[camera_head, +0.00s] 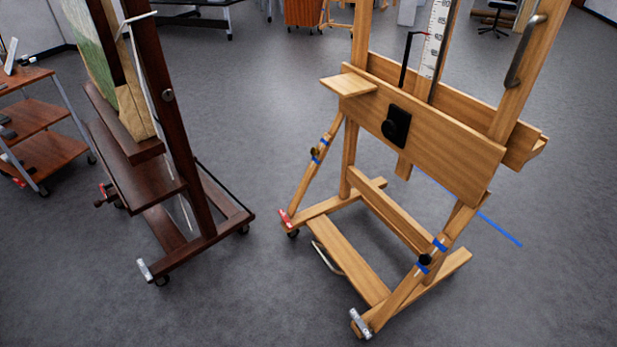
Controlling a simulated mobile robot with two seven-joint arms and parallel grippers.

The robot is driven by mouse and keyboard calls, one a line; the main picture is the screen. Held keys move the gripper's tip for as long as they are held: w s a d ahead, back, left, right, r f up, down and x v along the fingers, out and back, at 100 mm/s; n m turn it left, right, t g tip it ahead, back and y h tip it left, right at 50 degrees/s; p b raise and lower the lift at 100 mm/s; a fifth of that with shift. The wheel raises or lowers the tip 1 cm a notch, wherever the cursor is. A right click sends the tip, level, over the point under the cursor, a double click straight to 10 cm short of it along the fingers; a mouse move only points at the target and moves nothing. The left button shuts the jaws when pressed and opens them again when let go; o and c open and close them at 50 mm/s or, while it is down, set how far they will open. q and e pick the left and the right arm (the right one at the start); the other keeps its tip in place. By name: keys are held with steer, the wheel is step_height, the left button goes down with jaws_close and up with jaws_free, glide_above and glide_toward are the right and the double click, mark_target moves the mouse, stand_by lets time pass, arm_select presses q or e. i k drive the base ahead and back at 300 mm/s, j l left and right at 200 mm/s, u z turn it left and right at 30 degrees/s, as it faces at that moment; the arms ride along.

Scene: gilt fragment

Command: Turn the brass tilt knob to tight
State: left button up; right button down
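A light wood easel (440,140) stands right of centre. A small brownish knob (315,152) sits on its left slanted strut between bands of blue tape; it may be the brass tilt knob, but it is too small to tell its metal or setting. A dark round knob (425,260) sits between blue tape bands on the right strut. A larger black knob (393,127) on a black plate is on the front board. Neither of my grippers is in view.
A dark wood easel (170,110) holding a painting stands at left, with a shelved cart (40,115) beyond it. Both easels have castors. Grey floor (250,290) is clear in front and between the easels. Blue tape (500,229) lies on the floor at right.

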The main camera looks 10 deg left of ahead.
mark_target(314, 152)
steer(key=i+u, duration=0.15)
steer(key=u, duration=0.45)
steer(key=i+u, duration=0.3)
steer(key=i, duration=0.3)
steer(key=i+l+u, duration=0.25)
steer(key=i, duration=0.3)
steer(key=i+l, duration=0.15)
steer(key=i, duration=0.2)
steer(key=i+l, duration=0.15)
steer(key=i, duration=0.2)
